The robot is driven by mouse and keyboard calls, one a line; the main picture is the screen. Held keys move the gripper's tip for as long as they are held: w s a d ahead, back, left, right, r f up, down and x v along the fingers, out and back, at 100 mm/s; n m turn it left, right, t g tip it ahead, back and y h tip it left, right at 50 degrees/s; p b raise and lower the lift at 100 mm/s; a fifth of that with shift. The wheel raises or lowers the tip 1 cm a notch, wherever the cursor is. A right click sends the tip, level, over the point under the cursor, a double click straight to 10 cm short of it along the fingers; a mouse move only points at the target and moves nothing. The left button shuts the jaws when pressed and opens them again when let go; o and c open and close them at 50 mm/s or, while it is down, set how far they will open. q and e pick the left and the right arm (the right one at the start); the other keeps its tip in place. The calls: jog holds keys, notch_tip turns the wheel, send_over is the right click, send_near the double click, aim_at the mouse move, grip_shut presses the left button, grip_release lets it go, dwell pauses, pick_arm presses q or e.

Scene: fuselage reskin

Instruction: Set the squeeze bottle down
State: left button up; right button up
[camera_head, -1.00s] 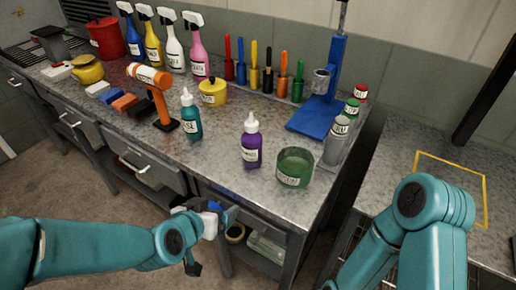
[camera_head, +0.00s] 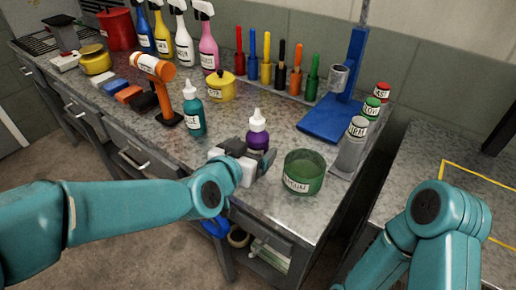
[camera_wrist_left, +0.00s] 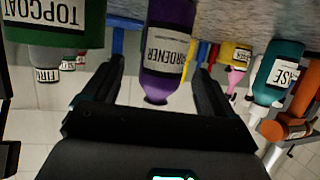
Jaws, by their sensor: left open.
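A purple squeeze bottle (camera_head: 258,138) with a white nozzle stands upright on the metal bench, partly hidden by my left gripper (camera_head: 257,156). In the left wrist view, which is upside down, the purple bottle (camera_wrist_left: 168,45) with a HARDENER label sits between the spread fingers of my left gripper (camera_wrist_left: 160,75). The left gripper is open, and gaps show between its fingers and the bottle. A teal squeeze bottle (camera_head: 194,113) stands to the left on the bench. My right arm is at the lower right, its gripper out of view.
A green TOPCOAT cup (camera_head: 304,172) stands close right of the purple bottle. A yellow pot (camera_head: 221,86) and an orange tool (camera_head: 160,85) stand further left. A blue stand (camera_head: 335,110) is behind. A yellow-outlined area (camera_head: 480,170) marks the right bench.

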pick_arm(q)
jog(key=x, duration=0.6)
jog(key=shift+w+a, duration=0.1)
jog(key=shift+a, duration=0.05)
jog(key=shift+c, duration=1.2)
jog(key=c, duration=1)
